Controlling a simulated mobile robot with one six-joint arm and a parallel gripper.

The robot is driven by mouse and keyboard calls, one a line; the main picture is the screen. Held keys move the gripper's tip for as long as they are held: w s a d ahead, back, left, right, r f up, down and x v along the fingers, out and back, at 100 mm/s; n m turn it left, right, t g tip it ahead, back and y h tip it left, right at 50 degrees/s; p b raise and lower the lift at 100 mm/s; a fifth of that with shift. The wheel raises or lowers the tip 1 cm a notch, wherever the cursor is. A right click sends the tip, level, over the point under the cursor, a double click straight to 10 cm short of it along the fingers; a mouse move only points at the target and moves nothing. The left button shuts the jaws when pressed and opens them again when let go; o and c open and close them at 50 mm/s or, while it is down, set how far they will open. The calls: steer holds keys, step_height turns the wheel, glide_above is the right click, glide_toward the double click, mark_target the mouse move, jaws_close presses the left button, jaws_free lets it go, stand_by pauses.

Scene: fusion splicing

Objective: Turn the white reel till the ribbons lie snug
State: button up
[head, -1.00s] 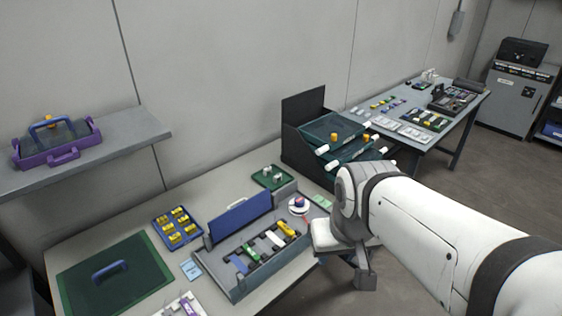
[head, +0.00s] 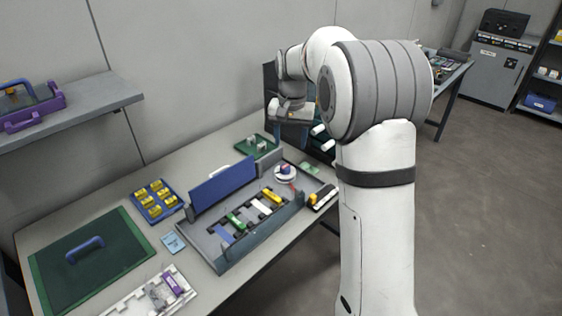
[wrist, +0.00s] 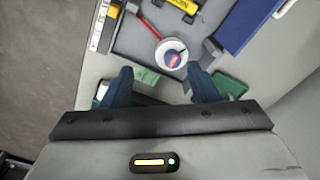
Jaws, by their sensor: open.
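The white reel (head: 285,172) sits at the back right corner of the grey splicing tray (head: 222,262). It has a purple-blue hub with a red part on it, and a red strand runs from it. In the wrist view the reel (wrist: 171,54) lies just beyond and between the fingertips. My gripper (wrist: 160,72) is open and empty, with its two dark blue fingers apart. In the head view my gripper (head: 290,112) is up above the back of the bench, clear of the reel. Whether the ribbons lie slack or snug is too small to tell.
A raised blue lid (head: 224,188) stands along the tray's back. A green tray (head: 255,147) with small white pieces is behind the reel. A yellow piece (head: 271,195) and a green piece (head: 235,221) lie in the splicing tray. A blue tray (head: 172,211) stands left.

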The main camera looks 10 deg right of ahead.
steer(key=m+b, duration=0.1)
glide_above(285, 166)
steer(key=shift+g, duration=0.3)
step_height(285, 166, down, 6)
steer(key=shift+s+f, duration=0.1)
steer(key=shift+f, duration=0.15)
step_height(285, 166, down, 8)
steer(key=shift+r, duration=0.1)
steer(key=c, duration=1)
steer(key=shift+n, duration=1.5)
steer(key=o, duration=1)
